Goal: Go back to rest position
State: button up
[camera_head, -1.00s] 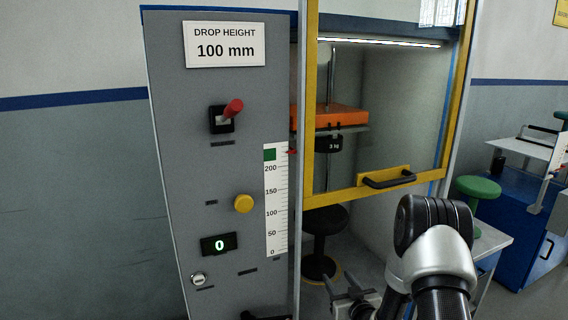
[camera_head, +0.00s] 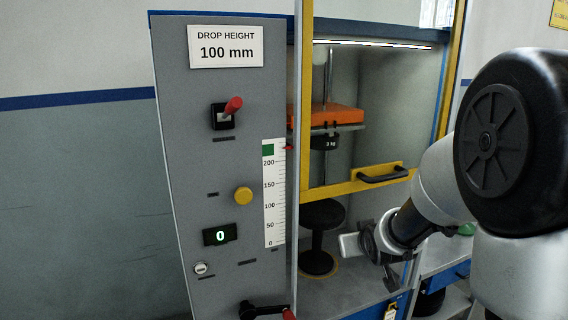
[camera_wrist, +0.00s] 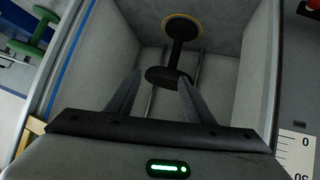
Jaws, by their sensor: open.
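My gripper (camera_wrist: 160,105) shows in the wrist view with its two fingers apart and nothing between them. Beyond the fingers in that view stands a black stool (camera_wrist: 183,45) inside the test cabinet, apart from them. In the head view my arm comes in from the right, its large dark joint near the camera. The wrist end reaches toward the cabinet's lower opening, right of the black stool (camera_head: 321,225). The fingers are small and partly hidden there. The yellow-framed door (camera_head: 360,184) with its black handle (camera_head: 384,174) is raised above the opening.
The grey control panel (camera_head: 222,120) stands left, with a red lever (camera_head: 233,104), a yellow button (camera_head: 243,195) and a display reading 0 (camera_head: 220,235). A crank (camera_head: 265,310) sticks out at its bottom. An orange weight carrier (camera_head: 335,115) hangs inside the cabinet. The left wall side is clear.

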jog(key=s+a+r+m+g, duration=0.1)
jog(key=s+r+g, duration=0.15)
jog(key=s, duration=0.75)
jog(key=s+a+r+g, duration=0.1)
jog(key=s+a+r, duration=0.15)
jog(key=s, duration=0.85)
jog(key=s+a+r+m+g, duration=0.15)
jog(key=s+r, duration=0.25)
jog(key=s, duration=0.6)
notch_tip(320, 180, up, 24)
jog(key=p, duration=2.5)
jog(key=shift+s+d+r+n, duration=0.25)
jog(key=shift+s+d+n, duration=0.1)
jog(key=shift+n, duration=0.1)
